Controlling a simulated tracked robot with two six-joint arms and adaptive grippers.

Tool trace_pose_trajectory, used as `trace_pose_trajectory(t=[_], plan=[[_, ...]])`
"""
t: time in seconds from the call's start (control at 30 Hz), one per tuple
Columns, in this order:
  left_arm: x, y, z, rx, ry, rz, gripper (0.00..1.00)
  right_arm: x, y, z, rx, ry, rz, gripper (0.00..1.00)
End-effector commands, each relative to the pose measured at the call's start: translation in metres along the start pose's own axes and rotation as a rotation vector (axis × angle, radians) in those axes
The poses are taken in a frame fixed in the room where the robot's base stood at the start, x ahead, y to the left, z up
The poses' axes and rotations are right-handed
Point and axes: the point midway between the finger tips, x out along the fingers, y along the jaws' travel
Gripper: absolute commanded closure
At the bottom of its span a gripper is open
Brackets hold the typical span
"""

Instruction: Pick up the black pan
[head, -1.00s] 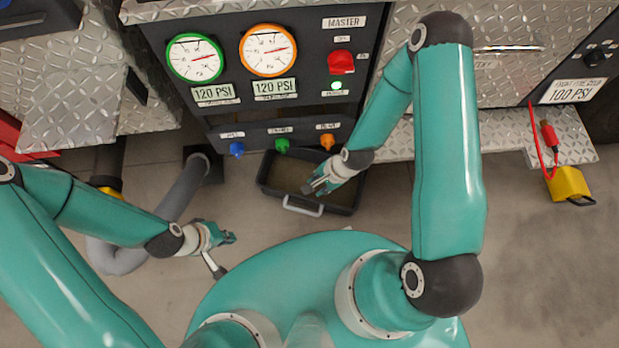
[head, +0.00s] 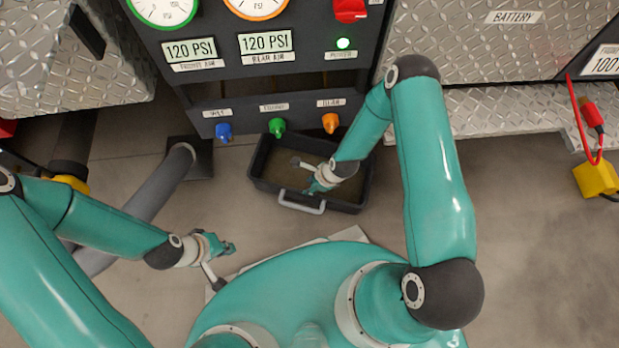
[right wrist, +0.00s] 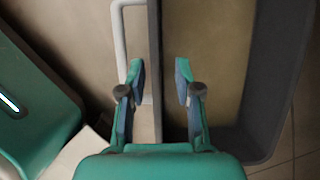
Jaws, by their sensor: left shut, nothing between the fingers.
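The black pan (head: 345,206) is a rectangular open tray on the floor below the control panel, with brownish liquid or a brown bottom inside. Its light grey handle (head: 302,204) is on the side nearest me. My right gripper (head: 314,187) is over the pan, close to the handle side. In the right wrist view my right gripper (right wrist: 161,78) is open, with the pan's dark rim (right wrist: 155,35) running between its fingers and the handle (right wrist: 119,45) to the left. Contact cannot be told. My left gripper (head: 231,247) is shut and empty, left of the pan.
A grey hose (head: 155,190) lies to the left. Floor right of the pan is clear.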

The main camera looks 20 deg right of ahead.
Motion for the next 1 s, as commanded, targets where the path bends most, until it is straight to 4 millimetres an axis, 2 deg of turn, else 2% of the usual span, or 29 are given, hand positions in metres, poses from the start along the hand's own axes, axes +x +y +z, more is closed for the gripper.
trace_pose_trajectory(t=[0.03, 0.1, 0.43, 0.7, 0.8, 1.0], plan=[[0.008, -0.003, 0.000, 0.000, 0.000, 0.000, 1.00, 0.015, 0.001, -0.002, -0.001, 0.000, 0.001, 0.67], [0.012, -0.004, 0.000, 0.000, 0.000, 0.000, 1.00, 0.025, 0.000, -0.001, -0.002, 0.000, 0.000, 0.67], [0.020, -0.007, 0.000, 0.000, 0.000, 0.000, 1.00, 0.046, 0.001, -0.001, -0.002, 0.000, 0.001, 0.67], [0.043, -0.015, 0.000, 0.000, 0.000, 0.000, 1.00, 0.084, 0.003, -0.005, -0.001, 0.000, 0.000, 0.67], [0.045, -0.016, 0.000, 0.000, 0.000, 0.000, 1.00, 0.091, 0.003, -0.004, -0.002, 0.000, 0.001, 0.67], [0.044, -0.016, 0.000, 0.000, 0.000, 0.000, 1.00, 0.090, 0.003, -0.003, -0.002, 0.000, 0.001, 0.67]])
